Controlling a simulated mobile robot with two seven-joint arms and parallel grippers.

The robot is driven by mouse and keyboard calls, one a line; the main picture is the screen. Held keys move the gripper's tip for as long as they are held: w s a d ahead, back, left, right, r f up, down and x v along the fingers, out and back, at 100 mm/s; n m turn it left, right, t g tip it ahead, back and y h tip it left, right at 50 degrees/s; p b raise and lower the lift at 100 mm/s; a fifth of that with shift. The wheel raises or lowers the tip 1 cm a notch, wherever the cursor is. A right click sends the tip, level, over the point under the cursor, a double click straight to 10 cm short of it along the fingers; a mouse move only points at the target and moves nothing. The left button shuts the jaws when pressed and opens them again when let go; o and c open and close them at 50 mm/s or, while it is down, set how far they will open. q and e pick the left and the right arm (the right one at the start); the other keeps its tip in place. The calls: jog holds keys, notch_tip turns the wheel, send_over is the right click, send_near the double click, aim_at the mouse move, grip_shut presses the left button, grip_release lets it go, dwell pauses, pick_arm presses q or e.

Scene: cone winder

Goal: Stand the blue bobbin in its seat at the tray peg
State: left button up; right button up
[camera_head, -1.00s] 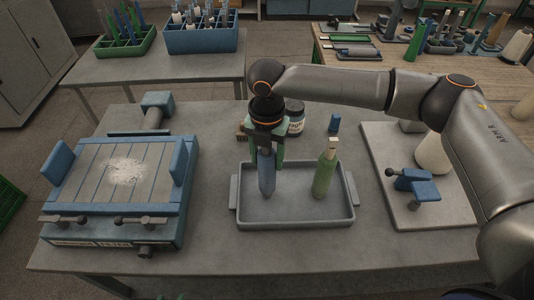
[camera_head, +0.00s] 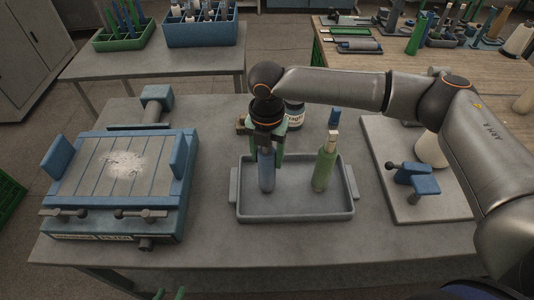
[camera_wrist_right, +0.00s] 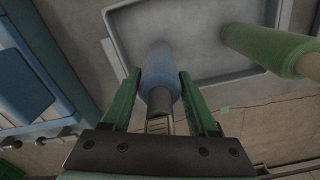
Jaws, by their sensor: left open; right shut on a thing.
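The blue bobbin (camera_head: 267,172) is upright over the left part of the grey tray (camera_head: 296,215). My right gripper (camera_head: 266,154) comes from above and is shut on its upper end. In the right wrist view the bobbin (camera_wrist_right: 160,72) lies between the green fingers of the right gripper (camera_wrist_right: 161,98). The bobbin hides the tray peg and its seat, so I cannot tell whether its foot touches. A green bobbin (camera_head: 324,168) stands in the right part of the tray. My left gripper (camera_head: 170,294) shows only its green fingertips at the bottom edge, open and empty.
A blue-framed machine (camera_head: 122,180) with clamps stands left of the tray. A board (camera_head: 430,206) with a blue clamp and a white cone is at the right. A jar (camera_head: 295,116) and a small blue piece (camera_head: 334,116) stand behind the tray. The front table strip is clear.

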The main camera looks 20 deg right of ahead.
jog(key=o, duration=1.3)
jog(key=shift+c, duration=0.2)
notch_tip(320, 180, up, 12)
jog(key=shift+r, duration=0.25)
jog(key=shift+a+f, duration=0.1)
